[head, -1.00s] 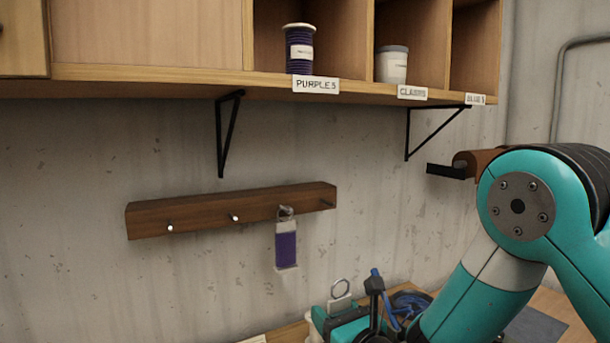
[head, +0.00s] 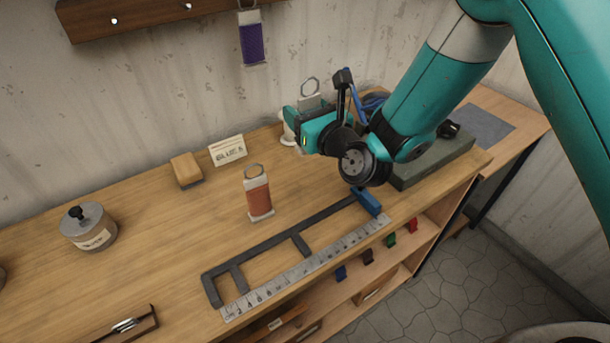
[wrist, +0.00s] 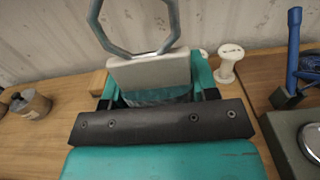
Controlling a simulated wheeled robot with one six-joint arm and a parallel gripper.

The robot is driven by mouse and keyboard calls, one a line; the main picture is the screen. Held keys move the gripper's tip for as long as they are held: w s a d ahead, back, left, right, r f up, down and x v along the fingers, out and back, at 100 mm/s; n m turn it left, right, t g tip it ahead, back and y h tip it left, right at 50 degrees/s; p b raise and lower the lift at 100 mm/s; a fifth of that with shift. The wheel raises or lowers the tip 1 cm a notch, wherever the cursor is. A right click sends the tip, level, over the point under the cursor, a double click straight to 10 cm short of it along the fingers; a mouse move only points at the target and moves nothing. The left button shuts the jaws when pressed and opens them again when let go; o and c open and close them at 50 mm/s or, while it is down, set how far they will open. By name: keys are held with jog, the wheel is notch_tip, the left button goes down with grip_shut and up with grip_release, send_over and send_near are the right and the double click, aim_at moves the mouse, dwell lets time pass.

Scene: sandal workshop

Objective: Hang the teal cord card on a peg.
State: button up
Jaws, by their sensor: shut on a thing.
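My gripper (head: 308,112) is above the back of the bench, shut on the teal cord card (wrist: 150,70). The card's pale top and metal ring (head: 310,84) stick up above the fingers; a strip of teal cord (wrist: 155,96) shows between them in the wrist view, and the rest is hidden. The dark wooden peg rail (head: 150,14) is on the wall, up and left of my gripper. Two pegs on its left, one bright (head: 114,20) and another (head: 188,6), are bare. A purple cord card (head: 252,42) hangs further right on it.
An orange cord card (head: 259,196) is on the bench (head: 150,230), with a grey frame (head: 262,244) and ruler (head: 300,270) in front. A sign (head: 228,150), a brush-like block (head: 186,170) and a lidded tin (head: 90,228) are to the left. A white spool (wrist: 229,62) is near my gripper.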

notch_tip(320, 180, down, 14)
jog(key=b, duration=1.2)
jog(key=shift+r, duration=0.3)
jog(key=shift+f, duration=0.15)
jog(key=o, duration=0.9)
jog(key=shift+o, duration=0.2)
